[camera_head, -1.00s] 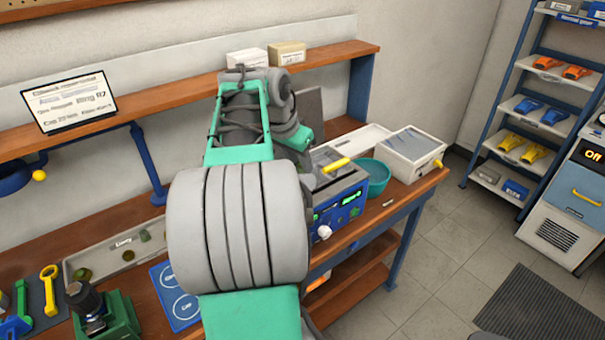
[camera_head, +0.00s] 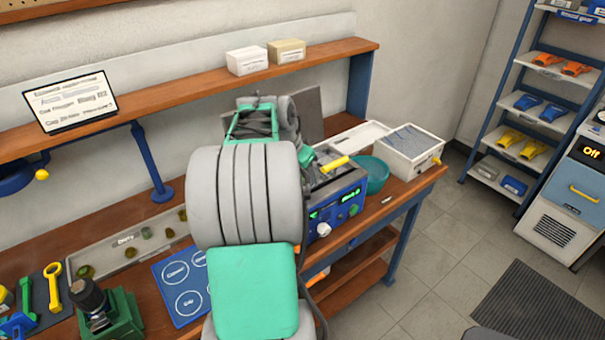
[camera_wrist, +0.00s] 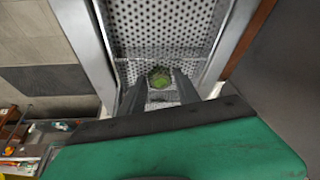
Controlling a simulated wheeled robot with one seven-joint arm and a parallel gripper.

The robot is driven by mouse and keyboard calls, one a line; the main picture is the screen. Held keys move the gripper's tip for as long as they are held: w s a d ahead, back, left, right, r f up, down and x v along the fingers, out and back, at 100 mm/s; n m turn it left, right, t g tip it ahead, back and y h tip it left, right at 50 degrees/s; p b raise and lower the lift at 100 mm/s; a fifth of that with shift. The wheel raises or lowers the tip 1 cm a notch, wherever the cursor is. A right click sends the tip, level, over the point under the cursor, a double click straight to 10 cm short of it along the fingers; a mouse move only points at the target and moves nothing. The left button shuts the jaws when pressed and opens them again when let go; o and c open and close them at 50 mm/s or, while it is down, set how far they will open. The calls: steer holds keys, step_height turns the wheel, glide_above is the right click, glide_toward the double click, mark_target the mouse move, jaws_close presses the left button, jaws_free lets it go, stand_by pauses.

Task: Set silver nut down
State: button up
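In the wrist view, a small six-sided nut (camera_wrist: 160,78) with a green-yellow tint lies in line with the fingertips of my gripper (camera_wrist: 160,82); it may be the silver nut, but its colour does not look plain silver. The dark fingers stand apart on either side of it. I cannot tell whether they touch it. Below and around is a perforated metal basket (camera_wrist: 160,22) with smooth metal rims. In the head view, my arm hides the gripper and the nut, near the blue machine (camera_head: 338,205) with a yellow handle (camera_head: 335,164).
A teal bowl (camera_head: 372,176) and a white box (camera_head: 412,152) stand right of the machine. On the left are a grey tray (camera_head: 108,262) with several small greenish parts, a blue marked mat (camera_head: 183,285) and a green fixture (camera_head: 112,318). A shelf (camera_head: 190,90) runs behind.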

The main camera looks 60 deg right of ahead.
steer(key=shift+o, duration=1.2)
steer(key=shift+r, duration=0.2)
steer(key=v, duration=1.2)
steer(key=w+a+f+n+t, duration=0.1)
steer(key=w+a+n, duration=0.35)
steer(key=a, duration=0.35)
steer(key=w+a+f+n+t, duration=0.1)
steer(key=w+a+n+t, duration=0.15)
steer(key=w+a, duration=0.4)
steer(key=a+f+n+y, duration=0.1)
steer(key=a+n, duration=0.3)
steer(key=a, duration=0.5)
steer(key=s+a+f+n+t+y, duration=0.1)
steer(key=a+f+n, duration=0.3)
steer(key=a, duration=0.6)
steer(key=a+f+n+y, duration=0.2)
steer(key=a+n, duration=0.3)
steer(key=a, duration=0.5)
steer(key=shift+s+a+f+n+t, duration=0.15)
steer(key=shift+s+f+n+t, duration=0.15)
steer(key=shift+s+f+t, duration=0.05)
